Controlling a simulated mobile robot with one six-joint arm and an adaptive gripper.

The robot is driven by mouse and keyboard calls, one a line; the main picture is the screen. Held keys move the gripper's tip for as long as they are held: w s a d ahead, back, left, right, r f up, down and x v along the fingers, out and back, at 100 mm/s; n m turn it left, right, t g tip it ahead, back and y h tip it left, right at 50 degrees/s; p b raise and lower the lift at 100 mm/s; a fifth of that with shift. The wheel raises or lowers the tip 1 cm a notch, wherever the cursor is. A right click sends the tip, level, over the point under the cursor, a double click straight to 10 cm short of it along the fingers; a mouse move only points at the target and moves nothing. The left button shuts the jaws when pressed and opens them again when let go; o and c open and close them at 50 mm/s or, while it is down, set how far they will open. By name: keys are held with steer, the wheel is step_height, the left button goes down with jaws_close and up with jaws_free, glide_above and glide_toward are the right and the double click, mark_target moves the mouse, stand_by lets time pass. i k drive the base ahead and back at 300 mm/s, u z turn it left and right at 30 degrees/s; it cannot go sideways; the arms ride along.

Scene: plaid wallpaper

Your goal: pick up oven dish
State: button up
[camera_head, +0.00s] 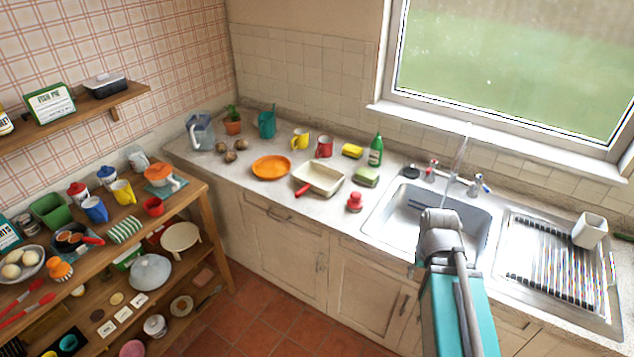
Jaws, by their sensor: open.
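A cream rectangular dish (320,179) sits on the counter, left of the sink, and looks like the oven dish. It is open at the top and looks empty. A red handle or a separate red utensil is at its front left; I cannot tell which. Part of my arm rises at the lower right in front of the sink, well to the right of the dish. My gripper does not show, and nothing of mine touches the dish.
An orange plate (271,167) lies left of the dish. A red mug (324,147), yellow mug (300,139), green sponge (366,176), green bottle (376,150) and red shaker (354,202) stand around it. The sink (396,208) is to the right. A crowded wooden shelf unit (205,205) stands left.

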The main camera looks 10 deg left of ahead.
mark_target(314, 176)
steer(key=u, duration=0.1)
steer(key=i, duration=1.2)
steer(key=z, duration=0.35)
